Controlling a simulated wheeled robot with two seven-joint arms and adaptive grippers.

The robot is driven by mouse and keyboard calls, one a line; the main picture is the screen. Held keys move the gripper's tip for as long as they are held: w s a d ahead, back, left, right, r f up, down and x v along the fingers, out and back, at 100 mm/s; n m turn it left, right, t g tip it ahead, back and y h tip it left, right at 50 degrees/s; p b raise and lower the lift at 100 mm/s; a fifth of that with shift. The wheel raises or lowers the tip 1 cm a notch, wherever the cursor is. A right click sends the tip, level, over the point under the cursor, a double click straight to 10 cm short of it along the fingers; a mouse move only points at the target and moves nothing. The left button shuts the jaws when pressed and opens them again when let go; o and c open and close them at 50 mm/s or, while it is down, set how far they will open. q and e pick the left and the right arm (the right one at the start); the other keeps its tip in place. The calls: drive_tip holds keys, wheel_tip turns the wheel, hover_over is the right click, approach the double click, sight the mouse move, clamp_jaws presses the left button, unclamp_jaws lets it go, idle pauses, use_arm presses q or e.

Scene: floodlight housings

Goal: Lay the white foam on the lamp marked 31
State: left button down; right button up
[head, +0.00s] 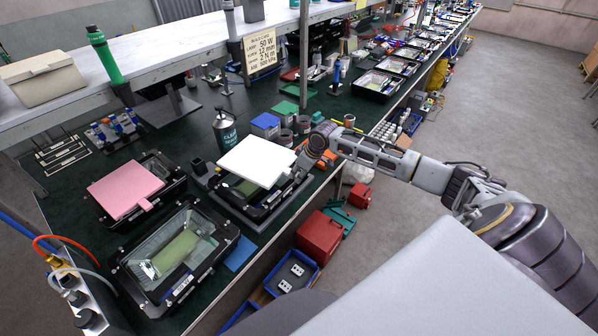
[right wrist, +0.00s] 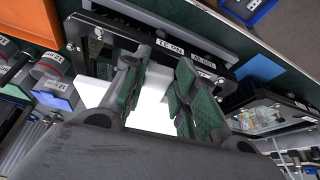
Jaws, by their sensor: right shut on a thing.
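The white foam (head: 257,160) is a flat square pad with a small tab at its right side. My right gripper (head: 303,160) is shut on that tab. The foam (right wrist: 152,105) also shows between the green-padded fingers (right wrist: 158,80) in the right wrist view. Below it is a black lamp housing (head: 240,211), whose label (right wrist: 170,47) appears upside down and seems to read No 31. The foam covers the back part of this lamp, and the front part of its glass shows. I cannot tell whether foam and lamp touch. My left gripper is not in view.
A lamp with pink foam (head: 125,187) stands left, and an uncovered lamp (head: 175,255) stands in front. A dark spray bottle (head: 225,131) and blue box (head: 265,124) stand behind the foam. A shelf (head: 160,55) runs above the bench's back.

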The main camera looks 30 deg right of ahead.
wheel_tip(320, 180, down, 7)
drive_tip(key=b, duration=0.2)
drive_tip(key=shift+r, duration=0.2)
idle(0.5)
idle(0.4)
drive_tip(key=o, duration=1)
drive_tip(key=v, duration=1.2)
